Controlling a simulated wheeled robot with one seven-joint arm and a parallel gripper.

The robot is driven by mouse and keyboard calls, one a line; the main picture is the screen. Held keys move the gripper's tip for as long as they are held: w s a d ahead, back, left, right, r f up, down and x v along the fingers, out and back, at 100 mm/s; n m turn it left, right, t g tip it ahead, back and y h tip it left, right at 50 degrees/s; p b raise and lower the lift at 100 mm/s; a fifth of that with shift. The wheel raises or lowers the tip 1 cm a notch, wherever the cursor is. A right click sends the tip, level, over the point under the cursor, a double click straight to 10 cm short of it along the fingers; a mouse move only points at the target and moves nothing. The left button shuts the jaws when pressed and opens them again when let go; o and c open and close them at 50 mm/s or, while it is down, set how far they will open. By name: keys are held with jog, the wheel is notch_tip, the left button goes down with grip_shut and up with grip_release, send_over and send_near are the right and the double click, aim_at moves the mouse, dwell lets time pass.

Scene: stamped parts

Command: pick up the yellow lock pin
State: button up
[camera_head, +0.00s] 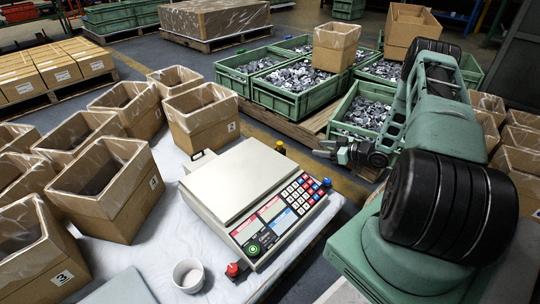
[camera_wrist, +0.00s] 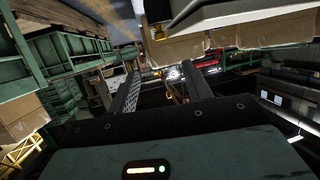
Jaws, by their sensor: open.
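The yellow lock pin (camera_head: 280,148) is a small upright piece with a dark top, at the far right corner of the white scale (camera_head: 237,183) in the head view. My gripper (camera_head: 323,149) is a little to its right in that picture, apart from it and pointing left. The wrist view shows the two fingers (camera_wrist: 162,82) spread with nothing held between them. Small yellow spots show beyond the fingers there, but I cannot tell whether one is the pin.
A red knob (camera_head: 232,269) and a blue knob (camera_head: 327,182) sit at other corners of the scale. A white cup (camera_head: 188,275) stands in front. Lined cardboard boxes (camera_head: 112,190) crowd the left. Green crates of metal parts (camera_head: 290,86) stand behind my gripper.

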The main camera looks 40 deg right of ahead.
jog(key=b, duration=0.5)
send_near(279, 149)
jog(key=w+r, duration=0.1)
jog(key=w, duration=0.1)
jog(key=b+x, duration=0.2)
jog(key=x, duration=0.1)
jog(key=b+x, duration=0.2)
jog(key=shift+w+r+b, duration=0.1)
jog(key=shift+w+b, duration=0.2)
jog(key=shift+w, duration=0.15)
jog(key=c, duration=1.1)
